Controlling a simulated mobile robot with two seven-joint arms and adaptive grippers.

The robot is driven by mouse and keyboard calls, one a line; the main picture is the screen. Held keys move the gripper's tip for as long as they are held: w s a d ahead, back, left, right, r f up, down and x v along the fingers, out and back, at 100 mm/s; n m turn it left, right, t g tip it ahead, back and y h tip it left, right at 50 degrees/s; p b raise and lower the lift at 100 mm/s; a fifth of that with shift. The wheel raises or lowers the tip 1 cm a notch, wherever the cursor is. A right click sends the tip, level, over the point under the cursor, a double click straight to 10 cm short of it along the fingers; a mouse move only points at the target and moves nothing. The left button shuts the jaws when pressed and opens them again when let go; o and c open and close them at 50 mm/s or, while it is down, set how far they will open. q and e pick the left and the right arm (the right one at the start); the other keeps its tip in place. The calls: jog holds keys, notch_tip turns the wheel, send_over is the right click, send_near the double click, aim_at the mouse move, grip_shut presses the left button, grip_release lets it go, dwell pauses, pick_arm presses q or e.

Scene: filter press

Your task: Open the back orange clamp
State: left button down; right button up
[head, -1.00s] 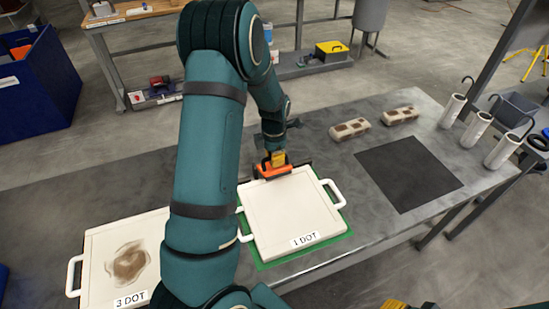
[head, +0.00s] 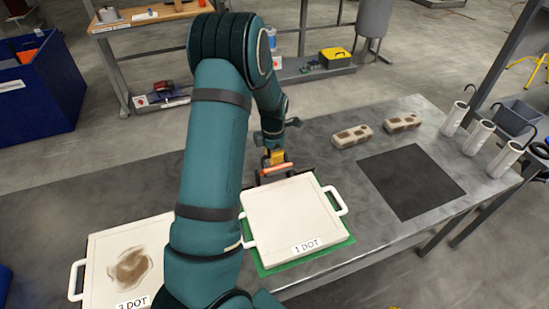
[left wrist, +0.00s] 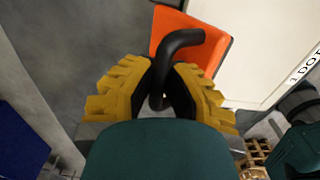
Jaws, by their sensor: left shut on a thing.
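The back orange clamp (head: 276,169) is at the far edge of the white plate marked 1 DOT (head: 290,215). It shows as a thin, tilted orange bar there. In the left wrist view the orange clamp (left wrist: 190,42) has a bent black handle (left wrist: 180,45). My left gripper (head: 274,157) is above and behind the clamp; its yellow fingers (left wrist: 163,85) are shut around the black handle. My right gripper cannot be made out in these views.
The 1 DOT plate lies on a green base (head: 300,260). A stained plate marked 3 DOT (head: 100,262) lies to the left. A dark mat (head: 412,182), two spotted blocks (head: 352,136) and white cylinders (head: 478,137) are on the table to the right.

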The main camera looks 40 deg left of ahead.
pick_arm(q)
jog(key=shift+a, duration=0.1)
jog(key=shift+w+a, duration=0.45)
jog(key=shift+a, duration=0.25)
jog(key=shift+a, duration=0.15)
jog(key=shift+w+a+f, duration=0.3)
jog(key=shift+w+a, duration=0.05)
jog(key=shift+a, duration=0.3)
